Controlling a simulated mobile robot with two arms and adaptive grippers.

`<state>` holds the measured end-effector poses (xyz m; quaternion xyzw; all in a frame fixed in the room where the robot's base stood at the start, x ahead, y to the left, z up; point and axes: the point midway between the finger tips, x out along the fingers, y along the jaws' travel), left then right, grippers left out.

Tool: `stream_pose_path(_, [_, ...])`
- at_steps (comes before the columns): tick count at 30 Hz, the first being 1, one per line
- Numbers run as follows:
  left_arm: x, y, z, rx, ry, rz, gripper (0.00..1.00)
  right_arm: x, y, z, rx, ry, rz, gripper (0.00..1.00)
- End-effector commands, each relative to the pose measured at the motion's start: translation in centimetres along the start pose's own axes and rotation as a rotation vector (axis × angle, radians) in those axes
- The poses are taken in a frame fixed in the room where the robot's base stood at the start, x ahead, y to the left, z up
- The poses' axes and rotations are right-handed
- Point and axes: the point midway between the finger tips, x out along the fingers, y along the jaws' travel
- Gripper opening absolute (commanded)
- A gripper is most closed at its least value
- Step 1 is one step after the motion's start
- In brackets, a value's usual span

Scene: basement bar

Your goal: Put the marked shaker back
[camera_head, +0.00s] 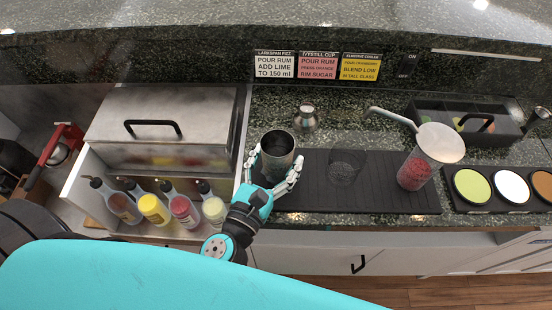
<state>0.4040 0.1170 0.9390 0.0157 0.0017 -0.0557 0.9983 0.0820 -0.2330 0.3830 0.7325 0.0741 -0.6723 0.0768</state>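A metal shaker cup (277,145), open at the top, is upright at the left end of the black bar mat (310,190). My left gripper (273,172) has a finger on each side of it, and both appear to touch its wall. I cannot tell whether its base rests on the mat or is slightly raised. No mark on it can be made out. Another dark metal cup (15,158) stands at the far left edge. My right gripper is not in view.
Several sauce bottles (153,208) stand in a rail left of my gripper, before a closed steel bin (165,130). A clear glass (346,168) and a pitcher with red contents (430,155) stand on the mat. A small jigger (306,117) is behind. Rimming dishes (512,187) are right.

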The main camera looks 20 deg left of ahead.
Motion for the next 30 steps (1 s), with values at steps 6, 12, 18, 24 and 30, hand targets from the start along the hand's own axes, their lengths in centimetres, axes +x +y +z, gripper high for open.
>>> stream_pose_path(6, [0.0, 0.0, 0.0, 0.0, -0.001, 0.0, 0.78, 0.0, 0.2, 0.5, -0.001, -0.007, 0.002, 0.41])
stream_pose_path(12, [-0.4, 0.0, 0.2, -0.001, 0.001, -0.001, 0.78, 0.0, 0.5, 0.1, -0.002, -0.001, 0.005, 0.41])
stream_pose_path(18, [-4.1, 0.0, -0.5, -0.001, 0.004, -0.001, 0.78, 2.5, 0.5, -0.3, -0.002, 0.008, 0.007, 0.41])
stream_pose_path(24, [-8.8, -0.1, -0.5, 0.0, 0.006, -0.003, 0.78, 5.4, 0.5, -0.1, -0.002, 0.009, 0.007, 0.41])
stream_pose_path(30, [-11.1, 0.0, 0.4, 0.003, 0.007, -0.001, 0.78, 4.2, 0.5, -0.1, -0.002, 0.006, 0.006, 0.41])
